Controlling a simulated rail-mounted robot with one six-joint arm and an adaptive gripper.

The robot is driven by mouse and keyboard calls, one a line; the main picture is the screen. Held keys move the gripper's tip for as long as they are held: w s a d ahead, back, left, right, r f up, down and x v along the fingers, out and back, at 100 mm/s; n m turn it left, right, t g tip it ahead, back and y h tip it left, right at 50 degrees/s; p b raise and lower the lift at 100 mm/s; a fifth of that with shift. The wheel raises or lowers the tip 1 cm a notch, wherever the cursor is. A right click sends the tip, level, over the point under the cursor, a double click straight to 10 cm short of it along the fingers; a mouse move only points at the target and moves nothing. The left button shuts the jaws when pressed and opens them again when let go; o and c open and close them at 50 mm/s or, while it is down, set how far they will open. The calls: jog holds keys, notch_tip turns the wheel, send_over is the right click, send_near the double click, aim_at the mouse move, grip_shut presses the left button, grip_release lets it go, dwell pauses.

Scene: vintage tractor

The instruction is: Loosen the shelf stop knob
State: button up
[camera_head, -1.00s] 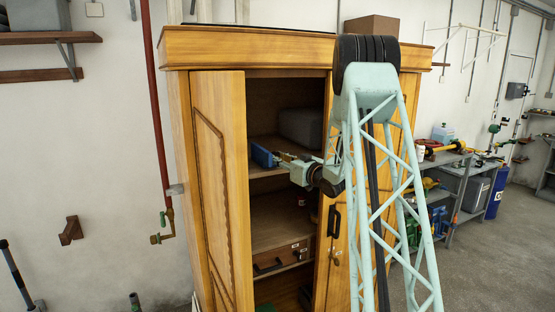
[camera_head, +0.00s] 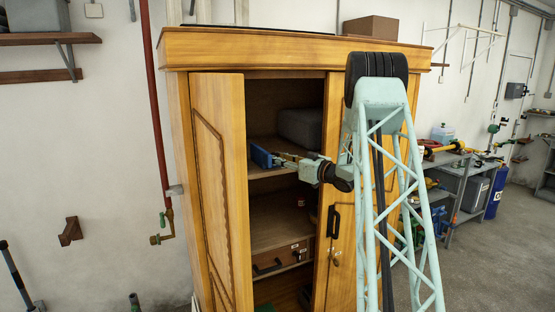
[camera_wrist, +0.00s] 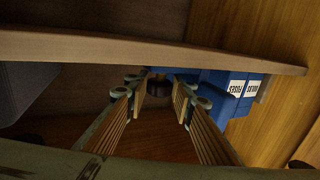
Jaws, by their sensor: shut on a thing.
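The shelf stop knob (camera_wrist: 159,85) is a small dark round piece in the wrist view. It lies between the tips of my gripper (camera_wrist: 159,97), which is shut on it. The knob is close to the pale wooden shelf edge (camera_wrist: 120,47) in that view. In the head view my gripper (camera_head: 285,159) reaches into the open wardrobe (camera_head: 262,110) at the level of its upper shelf (camera_head: 268,172). The knob cannot be made out there.
Blue boxes (camera_wrist: 217,83) with white labels sit right beside my fingertips; they also show in the head view (camera_head: 262,156). A grey case (camera_head: 300,128) lies on the same shelf. The left door (camera_head: 220,180) stands open. A drawer (camera_head: 280,260) is below.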

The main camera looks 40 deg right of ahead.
jog(key=shift+d+r+n+y, duration=0.2)
jog(key=shift+n+y, duration=0.2)
jog(key=shift+y, duration=0.2)
jog(key=shift+w+n+g+y+p, duration=0.1)
jog(key=shift+n+g+y+p, duration=0.2)
jog(key=shift+n+y+p, duration=0.35)
jog(key=shift+y, duration=0.45)
jog(key=shift+f, duration=0.15)
jog(key=o, duration=0.6)
jog(key=shift+s, duration=0.2)
jog(key=v, duration=1.1)
jog(key=shift+s+d, duration=0.25)
jog(key=shift+s, duration=0.1)
